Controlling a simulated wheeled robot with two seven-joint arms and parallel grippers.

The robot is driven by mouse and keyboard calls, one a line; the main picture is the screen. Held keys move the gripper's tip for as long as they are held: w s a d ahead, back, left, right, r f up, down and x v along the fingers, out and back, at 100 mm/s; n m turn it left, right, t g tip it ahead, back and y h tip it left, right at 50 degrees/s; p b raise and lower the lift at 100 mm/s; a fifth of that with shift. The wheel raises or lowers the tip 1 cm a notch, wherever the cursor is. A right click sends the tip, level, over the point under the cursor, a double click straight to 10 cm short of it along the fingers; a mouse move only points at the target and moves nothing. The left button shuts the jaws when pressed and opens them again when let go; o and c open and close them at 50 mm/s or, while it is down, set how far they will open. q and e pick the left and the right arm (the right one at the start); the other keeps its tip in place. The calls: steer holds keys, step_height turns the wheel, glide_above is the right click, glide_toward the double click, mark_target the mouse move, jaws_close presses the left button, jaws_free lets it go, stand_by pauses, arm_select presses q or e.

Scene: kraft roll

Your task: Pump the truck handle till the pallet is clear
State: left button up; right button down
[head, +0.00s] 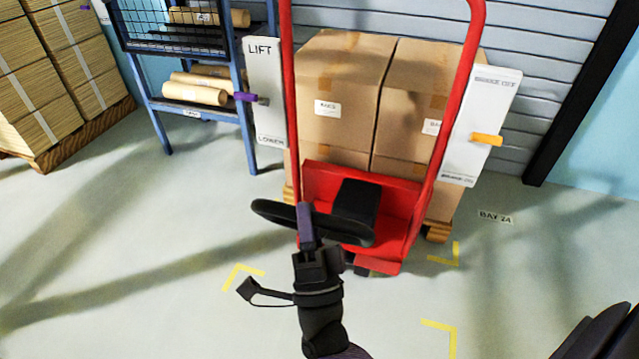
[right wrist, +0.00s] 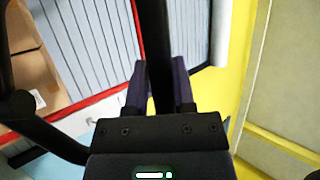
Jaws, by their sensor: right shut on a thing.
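The red pallet truck (head: 388,212) stands in front of stacked cartons (head: 347,85) on a wooden pallet (head: 437,232). Only bits of the pallet show low down, and I cannot tell whether it is off the floor. The truck's black handle (head: 345,229) is low at the front. My right gripper (head: 306,215) is shut on it; in the right wrist view the black bar of the handle (right wrist: 158,45) runs between the fingers. A LIFT/LOWER panel (head: 265,100) with a purple lever (head: 246,97) is on the left.
A white panel (head: 478,150) with an orange lever (head: 487,139) is on the truck's right. A blue rack (head: 250,145) with paper rolls (head: 195,93) and a loaded pallet stand at left. Yellow floor marks (head: 440,325) lie in front. The floor at left is free.

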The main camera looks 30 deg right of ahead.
arm_select(q)
step_height(320, 180, down, 7)
steer(key=s+b, duration=0.3)
steer(key=b, duration=0.3)
steer(key=shift+f+g+b, duration=0.15)
steer(key=shift+g+b, duration=0.25)
arm_select(e)
steer(key=s+a+f+n+t+y, duration=0.2)
steer(key=s+a+f+n, duration=0.1)
steer(key=s+a+f, duration=0.4)
steer(key=shift+s+a+f+t+y, duration=0.15)
steer(key=shift+a+f+t+y, duration=0.2)
steer(key=shift+a+f, duration=0.65)
steer(key=shift+d, duration=0.1)
